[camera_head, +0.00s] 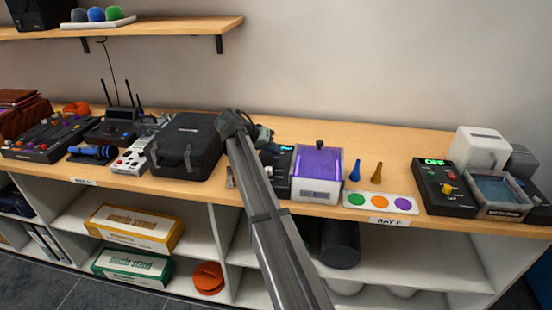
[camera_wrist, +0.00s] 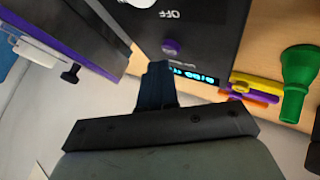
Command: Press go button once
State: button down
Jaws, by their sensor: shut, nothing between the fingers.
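A black instrument (camera_head: 284,183) with a lit cyan display stands behind my arm in the head view, partly hidden. The wrist view shows a black panel (camera_wrist: 215,30) close up, with an "OFF" label, a round purple button (camera_wrist: 171,47) and a cyan display (camera_wrist: 195,76). No "go" lettering is readable in either view. My gripper (camera_wrist: 158,68) is shut and empty, its tips close to the purple button and display. I cannot tell whether they touch the panel. In the head view my gripper (camera_head: 262,137) is above the shelf top, its fingertips not clearly visible.
A purple-lidded box (camera_head: 317,168) with a black knob stands just right of the instrument. A black case (camera_head: 185,148) is to the left. Another black device (camera_head: 443,188) with a green "OFF" display and yellow knob stands further right. A coloured-dot card (camera_head: 380,202) lies between.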

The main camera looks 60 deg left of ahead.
aim_at(274, 158)
jog(key=shift+r, duration=0.25)
jog(key=shift+r, duration=2.5)
